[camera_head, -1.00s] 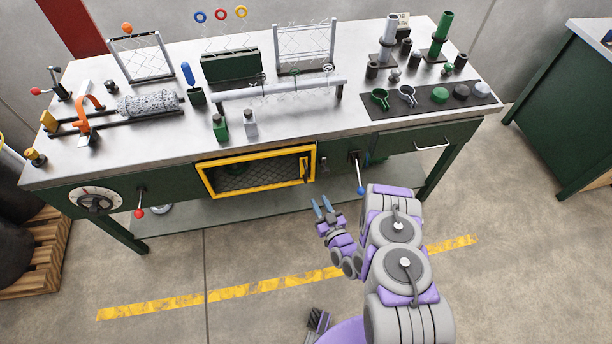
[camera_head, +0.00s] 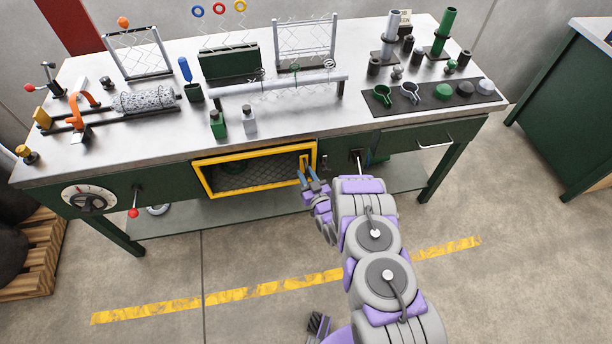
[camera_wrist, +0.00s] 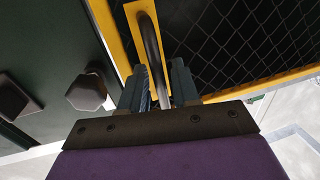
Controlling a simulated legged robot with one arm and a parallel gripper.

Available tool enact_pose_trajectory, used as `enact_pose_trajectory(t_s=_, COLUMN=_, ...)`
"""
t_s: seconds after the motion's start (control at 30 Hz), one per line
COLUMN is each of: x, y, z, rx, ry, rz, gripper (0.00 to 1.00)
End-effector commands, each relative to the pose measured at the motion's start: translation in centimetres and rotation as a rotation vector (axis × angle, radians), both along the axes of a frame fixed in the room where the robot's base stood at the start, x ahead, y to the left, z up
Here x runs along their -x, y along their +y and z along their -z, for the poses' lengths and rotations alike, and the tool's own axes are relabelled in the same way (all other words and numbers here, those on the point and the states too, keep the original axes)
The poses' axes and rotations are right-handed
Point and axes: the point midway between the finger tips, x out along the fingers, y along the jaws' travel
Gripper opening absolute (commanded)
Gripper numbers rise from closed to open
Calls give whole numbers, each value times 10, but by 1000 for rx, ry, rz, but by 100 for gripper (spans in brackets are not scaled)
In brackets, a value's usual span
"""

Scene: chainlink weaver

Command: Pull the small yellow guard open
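The small yellow guard (camera_head: 255,154) is a yellow frame with dark mesh in the front of the green bench. It looks closed in the head view. Its handle is at its right end; in the wrist view the handle (camera_wrist: 151,45) is a dark curved bar on a yellow plate. My gripper (camera_head: 307,172) is at that right end, partly covering the handle. In the wrist view my gripper (camera_wrist: 160,82) has its two fingers apart, with the bar running between them. A gap shows beside the bar, and I cannot tell whether either finger touches it.
A red-knobbed lever (camera_head: 133,212) and a dial (camera_head: 90,200) are at the left of the bench (camera_head: 330,124). The floor in front is clear.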

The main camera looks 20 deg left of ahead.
Motion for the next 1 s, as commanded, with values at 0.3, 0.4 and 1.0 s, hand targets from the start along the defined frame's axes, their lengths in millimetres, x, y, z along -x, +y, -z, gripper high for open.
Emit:
enact_pose_trajectory(t_s=0.3, x=-2, y=2, z=-1, rx=-1, ry=1, rz=0, gripper=30)
enact_pose_trajectory(t_s=0.4, x=-2, y=2, z=0, rx=0, ry=0, rz=0, gripper=21)
enact_pose_trajectory(t_s=1.0, x=-2, y=2, z=0, rx=0, ry=0, rz=0, gripper=0)
